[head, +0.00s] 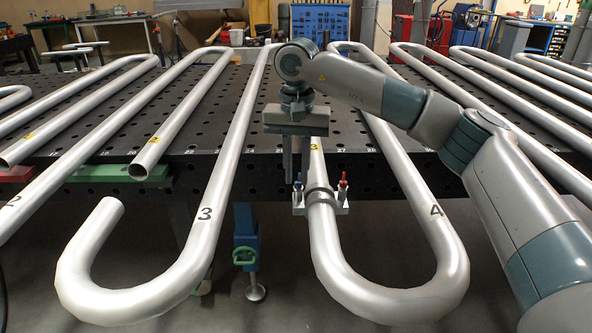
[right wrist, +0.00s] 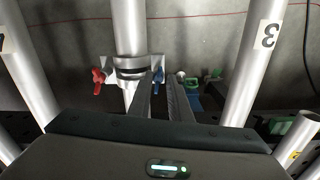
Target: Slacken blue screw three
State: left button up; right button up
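A clamp (head: 320,200) sits around the steel tube near the front table edge, with a blue screw (head: 298,186) on its left and a red screw (head: 343,183) on its right. My right gripper (head: 296,176) points down just above the blue screw. In the right wrist view, the two fingers (right wrist: 159,78) are apart, and the blue screw (right wrist: 158,76) shows in the gap between their tips, partly hidden by a finger. I cannot tell whether they touch it. The red screw (right wrist: 98,80) is clear to the left. My left gripper is not in view.
Serpentine steel coils (head: 205,215) lie across a dark perforated table (head: 265,155) and overhang its front edge. Bends marked 3 and 4 flank the clamped tube. A blue support with a green handle (head: 245,255) stands below. My right arm crosses from the right.

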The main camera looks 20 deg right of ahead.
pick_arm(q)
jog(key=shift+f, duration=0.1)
pick_arm(e)
jog(key=shift+s+d+f, duration=0.1)
jog(key=shift+f, duration=0.25)
